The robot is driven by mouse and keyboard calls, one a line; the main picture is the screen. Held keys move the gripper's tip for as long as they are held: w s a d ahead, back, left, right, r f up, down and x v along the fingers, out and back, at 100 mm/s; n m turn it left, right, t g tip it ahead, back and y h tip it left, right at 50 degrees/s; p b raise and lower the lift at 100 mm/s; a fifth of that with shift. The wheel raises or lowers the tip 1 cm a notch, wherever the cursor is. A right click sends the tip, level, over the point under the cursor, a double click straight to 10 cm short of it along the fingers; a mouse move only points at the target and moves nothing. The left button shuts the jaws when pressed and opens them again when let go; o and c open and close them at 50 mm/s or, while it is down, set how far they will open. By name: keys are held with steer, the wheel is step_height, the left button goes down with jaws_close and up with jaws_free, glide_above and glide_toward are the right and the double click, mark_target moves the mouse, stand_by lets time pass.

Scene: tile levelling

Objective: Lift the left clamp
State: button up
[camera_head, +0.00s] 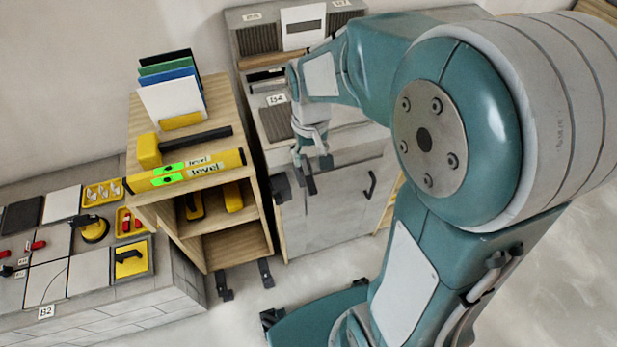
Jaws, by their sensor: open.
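Small red-and-black pieces, which look like clamps, lie on the tiled bench at the far left. One red piece (38,245) lies across a tile joint, and another (5,254) is cut by the left picture edge. I cannot tell for sure which is the left clamp. My gripper (308,178) points down in front of the grey cabinet, well right of the bench. It is open and appears empty, with nothing visible between its fingers.
A wooden shelf unit (205,247) with yellow levels (190,170) and upright boards (172,98) stands between my gripper and the bench. A suction handle (92,228), yellow trays (131,222) and a yellow-framed pad (132,257) sit on the bench. The grey cabinet (340,205) stands behind my gripper.

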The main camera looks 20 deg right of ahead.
mark_target(311, 184)
step_height(311, 184, down, 11)
steer(key=shift+d+r, duration=0.1)
steer(key=shift+r, duration=0.05)
stand_by(0.4)
jaws_close()
